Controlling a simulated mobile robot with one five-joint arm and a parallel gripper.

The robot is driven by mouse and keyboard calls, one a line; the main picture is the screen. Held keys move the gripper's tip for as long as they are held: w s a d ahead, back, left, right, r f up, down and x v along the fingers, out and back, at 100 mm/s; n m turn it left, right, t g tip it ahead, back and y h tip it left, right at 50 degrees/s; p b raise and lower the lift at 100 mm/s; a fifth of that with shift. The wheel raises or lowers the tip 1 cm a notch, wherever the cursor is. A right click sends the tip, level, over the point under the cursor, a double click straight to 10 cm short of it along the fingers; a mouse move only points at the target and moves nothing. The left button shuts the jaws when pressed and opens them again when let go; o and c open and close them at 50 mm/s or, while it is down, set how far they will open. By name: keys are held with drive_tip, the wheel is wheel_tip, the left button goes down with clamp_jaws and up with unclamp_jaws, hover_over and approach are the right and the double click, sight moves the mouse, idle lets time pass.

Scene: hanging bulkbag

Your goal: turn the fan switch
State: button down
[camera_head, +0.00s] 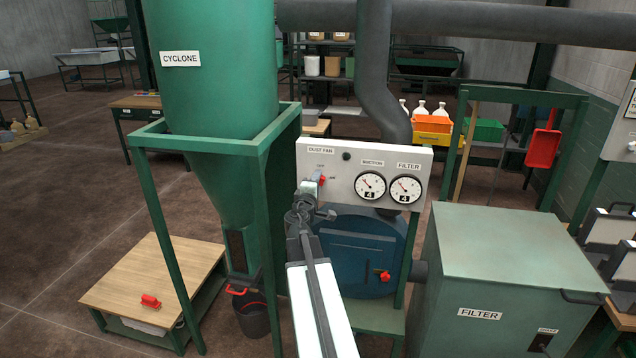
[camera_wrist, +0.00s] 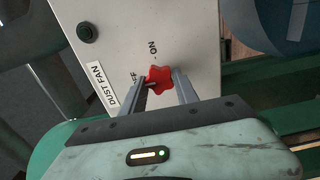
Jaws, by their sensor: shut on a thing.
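The fan switch is a red star-shaped knob (camera_wrist: 159,79) on a pale panel (camera_wrist: 190,40) marked DUST FAN, with OFF and ON printed beside it. My gripper (camera_wrist: 162,86) is shut on the red knob, one finger on each side of it. In the head view the knob (camera_head: 321,180) shows as a small red spot at the panel's left side, partly hidden by my gripper (camera_head: 318,196). Part of the OFF label is covered by a finger in the wrist view. Which label the knob points to is hard to tell.
Two gauges (camera_head: 387,188) sit on the panel right of the knob. A blue fan housing (camera_head: 358,245) with a red handle is below. The green cyclone (camera_head: 215,80) and its frame stand close at left, the green filter box (camera_head: 505,265) at right.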

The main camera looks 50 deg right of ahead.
drive_tip(key=shift+a, duration=0.15)
idle(0.4)
drive_tip(key=c, duration=0.9)
unclamp_jaws()
drive_tip(key=shift+w, duration=0.1)
